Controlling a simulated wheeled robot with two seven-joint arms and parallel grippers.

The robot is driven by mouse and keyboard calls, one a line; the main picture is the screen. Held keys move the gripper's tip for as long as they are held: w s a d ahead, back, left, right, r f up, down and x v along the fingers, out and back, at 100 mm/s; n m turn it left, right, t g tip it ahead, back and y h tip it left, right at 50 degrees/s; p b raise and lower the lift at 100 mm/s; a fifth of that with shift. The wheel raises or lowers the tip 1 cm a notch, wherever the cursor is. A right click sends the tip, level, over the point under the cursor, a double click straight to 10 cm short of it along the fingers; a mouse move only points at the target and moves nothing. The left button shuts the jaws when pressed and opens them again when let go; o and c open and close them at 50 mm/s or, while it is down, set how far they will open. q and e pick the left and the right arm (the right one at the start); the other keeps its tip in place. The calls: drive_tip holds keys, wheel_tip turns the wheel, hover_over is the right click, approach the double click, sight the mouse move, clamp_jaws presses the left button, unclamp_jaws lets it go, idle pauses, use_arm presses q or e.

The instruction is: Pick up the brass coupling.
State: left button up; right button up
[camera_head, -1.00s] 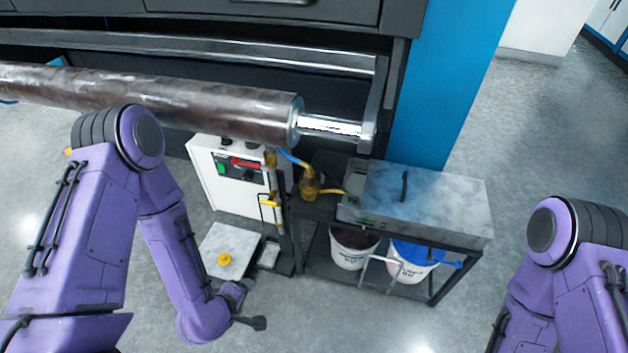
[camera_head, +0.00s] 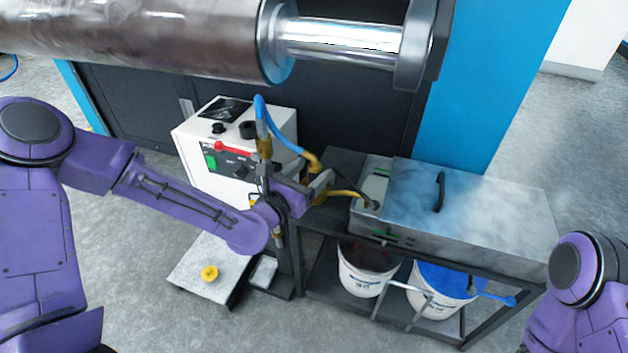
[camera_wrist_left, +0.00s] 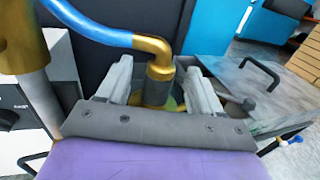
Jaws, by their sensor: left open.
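The brass coupling (camera_head: 314,163) is an elbow fitting on the end of a blue hose. It also shows in the left wrist view (camera_wrist_left: 157,50), upright, with a dark collar below the bend. My left gripper (camera_head: 322,184) is at the coupling. In the left wrist view its two pale fingers (camera_wrist_left: 158,78) stand open on either side of the collar, with a gap on each side. The coupling's lower end is partly hidden by the gripper's body. My right arm shows at the right edge, but its gripper is out of view.
A large roll (camera_head: 150,38) with a metal shaft hangs above. A white control box (camera_head: 200,150) and a brass-fitted post (camera_head: 264,148) stand close to my left forearm. A grey metal tank (camera_head: 470,215) is at right, above two buckets. A yellow knob-like piece (camera_head: 209,272) sits on a pale plate.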

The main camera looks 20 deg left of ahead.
use_arm(q)
drive_tip(key=shift+x, duration=1.2)
drive_tip(key=c, duration=1.2)
